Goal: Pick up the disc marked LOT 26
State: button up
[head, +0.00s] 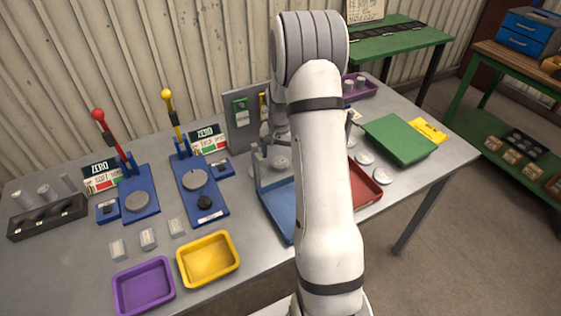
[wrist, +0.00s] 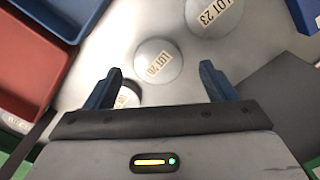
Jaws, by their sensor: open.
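The disc marked LOT 26 (wrist: 158,62) is a round pale disc with a cream label, lying flat on the grey table in the wrist view. Its last digit is small and blurred. My gripper (wrist: 160,72) is open, with one blue finger to each side of this disc in the picture; nothing is held between them. I cannot tell the height above it. A disc marked LOT 23 (wrist: 213,14) lies beyond it. In the head view my arm hides the gripper's fingertips.
A blue tray (head: 275,212) and a red tray (head: 366,186) stand close to the discs. A grey upright panel (head: 240,130) stands behind, left of my arm.

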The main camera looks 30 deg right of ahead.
aim_at(280, 164)
jog(key=shift+d+f, duration=0.1)
jog(key=shift+f, duration=1.15)
jog(key=c, duration=1.3)
